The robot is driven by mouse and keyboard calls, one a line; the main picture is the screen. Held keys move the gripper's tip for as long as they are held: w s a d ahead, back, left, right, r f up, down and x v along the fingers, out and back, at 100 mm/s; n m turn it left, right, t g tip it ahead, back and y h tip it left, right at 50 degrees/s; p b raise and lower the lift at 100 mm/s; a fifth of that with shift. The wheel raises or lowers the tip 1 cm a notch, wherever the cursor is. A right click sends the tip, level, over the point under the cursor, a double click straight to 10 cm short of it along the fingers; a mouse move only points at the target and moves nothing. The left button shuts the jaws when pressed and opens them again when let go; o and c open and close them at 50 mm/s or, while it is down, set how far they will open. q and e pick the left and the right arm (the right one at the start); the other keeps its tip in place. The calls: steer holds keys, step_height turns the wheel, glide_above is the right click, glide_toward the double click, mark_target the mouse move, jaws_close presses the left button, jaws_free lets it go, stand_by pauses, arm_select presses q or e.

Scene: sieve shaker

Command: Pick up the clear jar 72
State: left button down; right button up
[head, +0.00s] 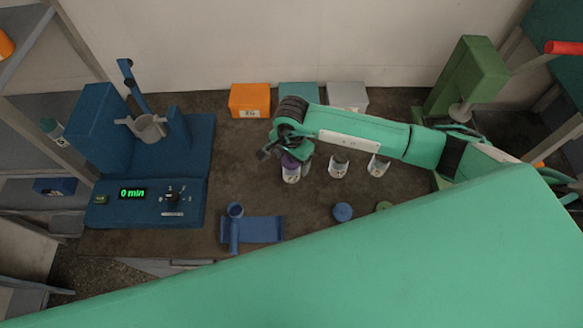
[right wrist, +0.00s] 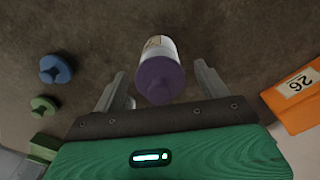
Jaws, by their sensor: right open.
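Three small clear jars with white labels stand in a row on the dark bench: a left jar with a purple top (head: 291,174), a middle jar (head: 338,168) and a right jar (head: 378,167). Their label numbers are too small to read, so I cannot tell which is 72. My right gripper (head: 280,152) is over the left jar, partly covering it. In the right wrist view, the open fingers (right wrist: 160,84) stand on either side of the purple-topped jar (right wrist: 158,78), with gaps visible on both sides. My left gripper is not in view.
Orange (head: 250,98), teal (head: 298,93) and grey (head: 347,95) boxes line the back. A blue machine (head: 150,195) showing "0 min" stands left, a green machine (head: 468,75) right. A blue stand (head: 262,229), a blue knob-like piece (head: 343,211) and a green one (head: 384,206) lie in front.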

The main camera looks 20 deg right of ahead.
steer(key=c, duration=1.5)
steer(key=shift+o, duration=0.2)
steer(key=shift+r, duration=0.15)
